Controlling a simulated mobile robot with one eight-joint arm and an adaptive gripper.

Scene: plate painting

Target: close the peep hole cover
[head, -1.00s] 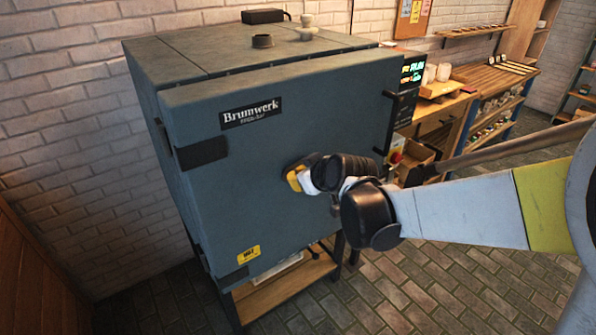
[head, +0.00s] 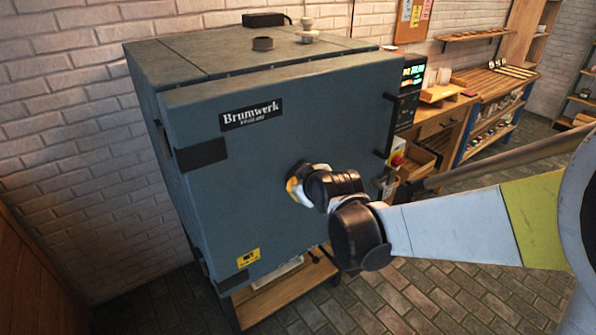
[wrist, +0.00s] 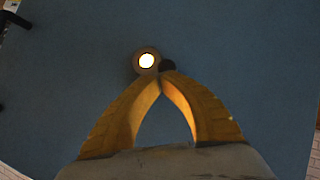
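The kiln door (head: 250,180) is a blue-grey panel, closed, and it fills most of the wrist view (wrist: 60,90). The peep hole (wrist: 146,60) glows bright white inside a brownish ring, uncovered. A small dark round piece, seemingly the peep hole cover (wrist: 168,65), sits just right of the hole. My gripper (wrist: 161,77) has its two yellow fingers together at the tips, right below the dark piece and partly overlapping it. I cannot tell whether they touch it. In the head view my gripper (head: 293,187) is at the door's face and hides the peep hole.
A control panel (head: 411,80) and a wooden workbench (head: 440,120) stand to the right. A knobbed plug (head: 309,32) stands on the kiln top. The brick floor (head: 440,290) in front is open.

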